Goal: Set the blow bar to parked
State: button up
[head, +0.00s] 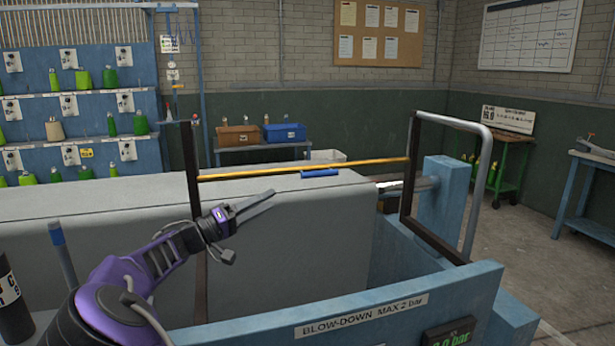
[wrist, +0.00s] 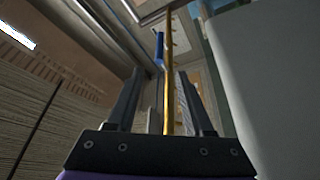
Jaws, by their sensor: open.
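The blow bar (head: 250,171) is a thin yellow bar with a blue grip (head: 320,173). It spans between two dark posts above a large grey block. My gripper (head: 268,197) is open and empty, in front of and below the bar, left of the blue grip. In the wrist view the bar (wrist: 169,75) runs up between the two fingers of my gripper (wrist: 160,85), apparently beyond them. The blue grip (wrist: 159,47) shows farther up there. I cannot tell any parked mark.
The grey block (head: 310,225) fills the middle. A blue front panel (head: 250,338) carries a blow-down label (head: 360,315) and a pressure display (head: 447,335). A dark post (head: 190,165) and a grey bent pipe (head: 478,190) flank the bar. Open floor (head: 560,270) lies right.

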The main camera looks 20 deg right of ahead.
aim_at(320, 174)
jog(key=x, duration=1.7)
jog(key=shift+d+r, duration=0.1)
jog(key=shift+r, duration=0.05)
jog(key=shift+c, duration=0.4)
grip_shut()
dwell(0.4)
